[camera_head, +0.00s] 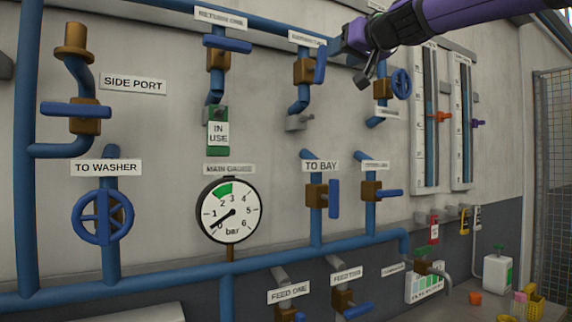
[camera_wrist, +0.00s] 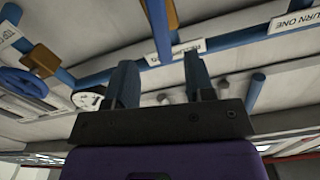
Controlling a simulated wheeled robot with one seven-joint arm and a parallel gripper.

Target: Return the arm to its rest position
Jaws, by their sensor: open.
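My purple arm comes in from the top right in the head view. My gripper (camera_head: 354,58) is raised near the upper pipes, beside the upper valve with the blue wheel (camera_head: 401,83). In the wrist view my gripper (camera_wrist: 160,75) shows two dark fingers spread apart with nothing between them. The wrist view is tilted and shows blue pipe (camera_wrist: 160,35) beyond the fingers. I cannot tell whether the gripper touches any pipe.
The wall carries valves, a main gauge (camera_head: 230,211) and a green "in use" tag (camera_head: 218,131). Gauge tubes (camera_head: 431,120) stand at right. A bench (camera_head: 470,300) at lower right holds a white bottle (camera_head: 497,272) and small containers. A mesh fence (camera_head: 553,180) is at far right.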

